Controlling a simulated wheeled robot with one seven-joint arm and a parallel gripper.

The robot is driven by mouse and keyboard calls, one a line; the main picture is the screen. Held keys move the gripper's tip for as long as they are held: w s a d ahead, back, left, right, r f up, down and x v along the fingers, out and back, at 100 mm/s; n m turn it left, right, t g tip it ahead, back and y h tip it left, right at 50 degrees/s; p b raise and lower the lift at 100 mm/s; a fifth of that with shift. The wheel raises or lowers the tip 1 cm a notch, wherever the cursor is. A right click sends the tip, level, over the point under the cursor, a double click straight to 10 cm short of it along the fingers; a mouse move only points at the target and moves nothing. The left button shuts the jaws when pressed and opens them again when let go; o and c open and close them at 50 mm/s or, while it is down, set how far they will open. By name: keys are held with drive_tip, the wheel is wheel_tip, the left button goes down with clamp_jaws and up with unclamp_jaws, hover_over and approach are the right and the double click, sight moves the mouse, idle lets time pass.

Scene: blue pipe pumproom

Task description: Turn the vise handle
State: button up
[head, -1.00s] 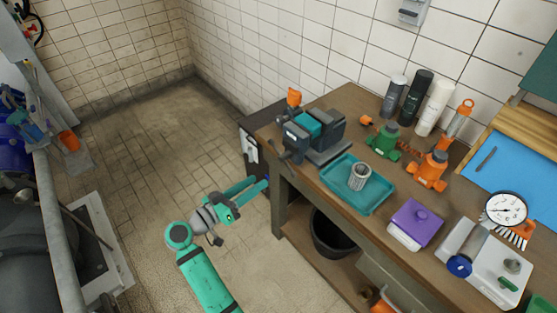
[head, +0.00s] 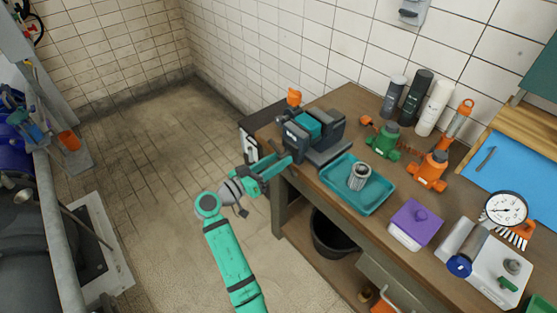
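The vise (head: 318,137) is dark grey with a teal part on top and sits at the far left corner of the wooden workbench. Its front end faces left, toward my arm. I cannot make out the handle clearly; it is small or hidden at the front end near my gripper. My gripper (head: 288,161) is at the bench's left edge, just below and left of the vise's front. Its teal fingers point toward the vise. The picture is too small to tell whether the fingers are apart or closed.
A teal tray (head: 344,197) with a grey ridged cylinder (head: 358,177) lies right of the vise. A purple-lidded box (head: 415,221) is farther right. The floor left of the bench is clear.

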drive_tip(key=shift+w+d, duration=0.2)
